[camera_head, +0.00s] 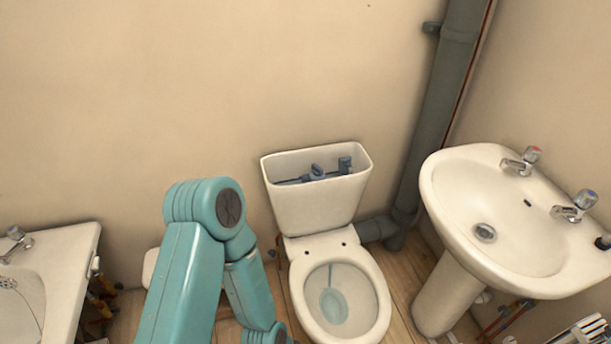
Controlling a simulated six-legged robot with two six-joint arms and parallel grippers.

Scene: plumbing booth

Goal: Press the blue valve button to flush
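The toilet's cistern (318,212) stands against the back wall with its top open. Inside it are a small blue-grey valve part (317,172) near the middle and another blue-grey fitting (345,164) at the right. I cannot tell for sure which one is the blue valve button. The toilet bowl (375,297) below is open, with some bluish water in it. A teal arm of mine rises left of the toilet and bends down toward the floor. Its gripper is not visible, and my other gripper is out of view too.
A white washbasin (460,218) on a pedestal is at the right, with two taps. A bath or sink edge (62,270) is at the left. A grey soil pipe (437,115) runs up the wall. A white object (150,268) is partly hidden behind my arm. Space above the cistern is clear.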

